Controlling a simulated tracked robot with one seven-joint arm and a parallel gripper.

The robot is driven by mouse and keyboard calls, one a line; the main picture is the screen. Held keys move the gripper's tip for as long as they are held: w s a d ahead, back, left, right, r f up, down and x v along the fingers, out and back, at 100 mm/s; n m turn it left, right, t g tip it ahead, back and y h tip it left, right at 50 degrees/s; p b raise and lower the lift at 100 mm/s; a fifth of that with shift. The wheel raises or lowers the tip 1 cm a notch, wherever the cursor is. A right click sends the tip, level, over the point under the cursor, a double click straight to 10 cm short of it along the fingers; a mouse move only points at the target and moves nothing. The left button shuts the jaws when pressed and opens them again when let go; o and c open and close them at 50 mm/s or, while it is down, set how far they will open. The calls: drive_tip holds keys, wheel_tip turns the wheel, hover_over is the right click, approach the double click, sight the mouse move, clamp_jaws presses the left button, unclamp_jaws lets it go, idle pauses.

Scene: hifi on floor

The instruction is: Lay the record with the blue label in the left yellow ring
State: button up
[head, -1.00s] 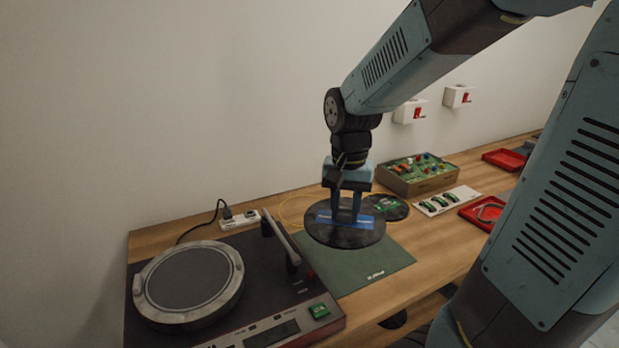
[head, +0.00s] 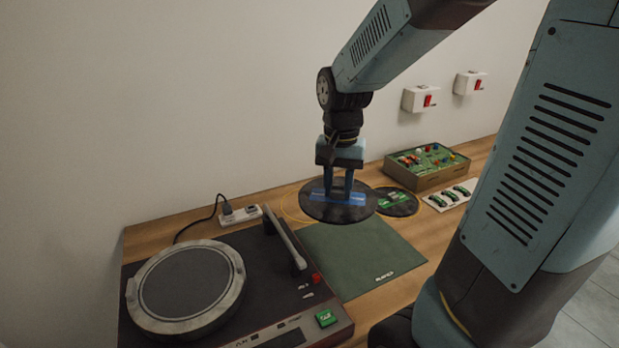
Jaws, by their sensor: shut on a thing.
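The record with the blue label (head: 322,212) is black, with a blue strip across its middle. My gripper (head: 338,197) points down and is shut on it at the label. The record is held roughly level, over the back edge of the green mat (head: 362,255). The left yellow ring (head: 291,205) is a thin outline on the wooden table, behind and left of the record; the record hides much of it. A second record with a green label (head: 398,203) lies flat to the right. I cannot tell the exact height of the held record.
A turntable (head: 187,286) with a raised tonearm (head: 285,240) stands at the front left. A power strip (head: 240,214) and cable lie behind it. A box of coloured parts (head: 427,168) and a white card with green pieces (head: 451,195) are at right. Wall switches (head: 421,99) are above.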

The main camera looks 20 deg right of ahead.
drive_tip(key=w+f+n, duration=0.2)
drive_tip(key=w, duration=0.6)
drive_tip(key=w+f+n, duration=0.1)
drive_tip(key=w+f, duration=0.2)
drive_tip(key=w, duration=0.4)
drive_tip(key=shift+w+d+f+n, duration=0.25)
drive_tip(key=shift+w+f+n, duration=0.3)
drive_tip(key=shift+w+f, duration=1.75)
drive_tip(key=shift+w+d+f+n, duration=0.3)
drive_tip(key=shift+w+f+n, duration=0.3)
drive_tip(key=shift+w+f, duration=1.75)
drive_tip(key=shift+w+d+f+n, duration=0.25)
drive_tip(key=shift+w+f+n, duration=0.3)
drive_tip(key=shift+w+f, duration=1.75)
drive_tip(key=shift+s+f, duration=0.3)
drive_tip(key=shift+f, duration=0.45)
drive_tip(key=shift+s+f, duration=0.25)
drive_tip(key=shift+f, duration=0.5)
drive_tip(key=o, duration=1.2)
drive_tip(key=shift+c, duration=0.2)
